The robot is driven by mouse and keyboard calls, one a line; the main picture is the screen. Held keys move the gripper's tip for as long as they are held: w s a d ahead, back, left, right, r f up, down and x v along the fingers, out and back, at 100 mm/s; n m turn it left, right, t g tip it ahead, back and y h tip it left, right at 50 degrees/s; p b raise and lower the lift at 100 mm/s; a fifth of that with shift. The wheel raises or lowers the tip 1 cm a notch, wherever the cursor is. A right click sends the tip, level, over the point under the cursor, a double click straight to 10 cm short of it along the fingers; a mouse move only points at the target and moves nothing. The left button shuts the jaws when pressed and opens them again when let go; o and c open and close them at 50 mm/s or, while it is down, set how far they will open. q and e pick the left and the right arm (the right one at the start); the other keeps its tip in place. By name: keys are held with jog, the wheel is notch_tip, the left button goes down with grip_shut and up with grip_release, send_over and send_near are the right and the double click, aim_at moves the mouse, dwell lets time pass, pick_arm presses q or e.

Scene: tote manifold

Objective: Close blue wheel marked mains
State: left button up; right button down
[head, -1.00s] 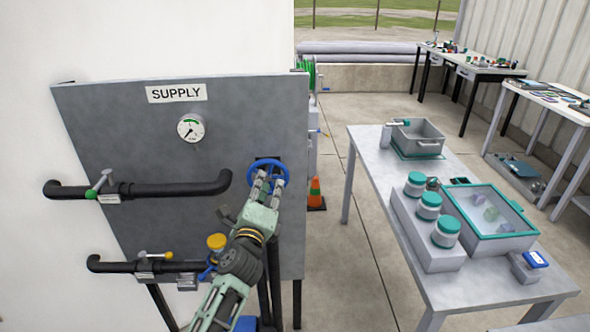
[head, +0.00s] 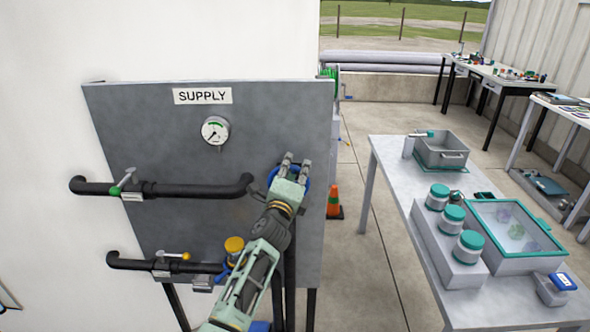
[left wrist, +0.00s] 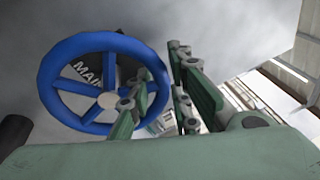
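The blue wheel (head: 270,177) is on the right side of the grey supply panel (head: 150,130), largely hidden behind my left gripper (head: 296,161) in the head view. In the left wrist view the wheel (left wrist: 49,75) shows its round rim and spokes, with a dark plate reading "MAI" (left wrist: 88,70) behind it, the rest covered. My left gripper (left wrist: 165,82) has its fingers apart. One finger overlaps the wheel's right part and the other is beyond the rim's right side. Contact with the rim cannot be told. My right gripper is out of view.
A table (head: 393,165) with jars and bins stands right. An orange cone (head: 333,202) is on the floor between.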

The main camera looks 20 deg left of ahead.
pick_arm(q)
jog(key=shift+c, duration=0.4)
grip_shut()
